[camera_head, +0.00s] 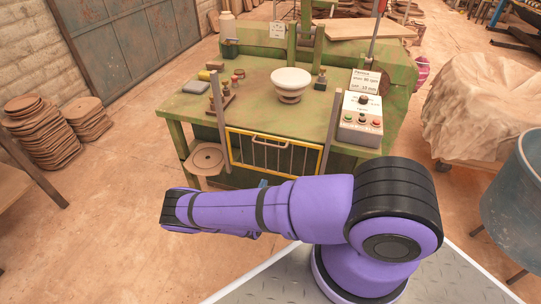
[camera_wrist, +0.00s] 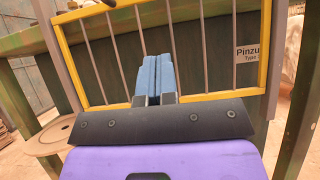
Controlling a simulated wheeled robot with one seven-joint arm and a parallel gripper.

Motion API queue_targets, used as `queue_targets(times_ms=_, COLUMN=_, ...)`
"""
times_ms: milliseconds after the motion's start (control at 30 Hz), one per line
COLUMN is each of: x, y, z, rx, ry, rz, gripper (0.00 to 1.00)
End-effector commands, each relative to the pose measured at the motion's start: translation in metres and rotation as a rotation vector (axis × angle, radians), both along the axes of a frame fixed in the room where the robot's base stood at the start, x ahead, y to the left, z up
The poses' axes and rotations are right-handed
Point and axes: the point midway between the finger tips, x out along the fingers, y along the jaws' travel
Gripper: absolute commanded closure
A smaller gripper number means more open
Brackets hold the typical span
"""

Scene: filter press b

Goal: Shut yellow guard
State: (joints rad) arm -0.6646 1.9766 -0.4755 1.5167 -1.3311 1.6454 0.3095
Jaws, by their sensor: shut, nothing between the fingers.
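The yellow guard (camera_head: 240,151) is a yellow frame with grey vertical bars and a handle (camera_head: 272,141) on its top edge. In the head view it hangs below the front edge of the green bench, between two grey posts. In the wrist view the guard (camera_wrist: 72,63) fills the upper part, with part of the handle at its top left. My gripper (camera_wrist: 154,60) is shut and empty, its blue fingers in front of the bars near the lower rail. Whether they touch the guard I cannot tell. In the head view my purple arm hides most of the gripper.
The green bench (camera_head: 262,112) holds a white bowl (camera_head: 290,82) and a control box (camera_head: 361,119) with buttons at right. A round plate (camera_head: 206,158) sits left of the guard. A blue bin (camera_head: 515,190) stands at far right.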

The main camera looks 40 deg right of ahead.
Motion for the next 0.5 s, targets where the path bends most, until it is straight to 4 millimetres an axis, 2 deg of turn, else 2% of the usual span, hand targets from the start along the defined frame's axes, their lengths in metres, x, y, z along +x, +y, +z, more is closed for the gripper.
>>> queue_targets(times_ms=167, x=0.001, y=-0.005, z=-0.002, rx=-0.013, ry=0.009, rz=0.020, gripper=1.00)
queue_targets(times_ms=500, x=0.029, y=-0.041, z=0.029, rx=-0.013, ry=0.008, rz=0.016, gripper=1.00)
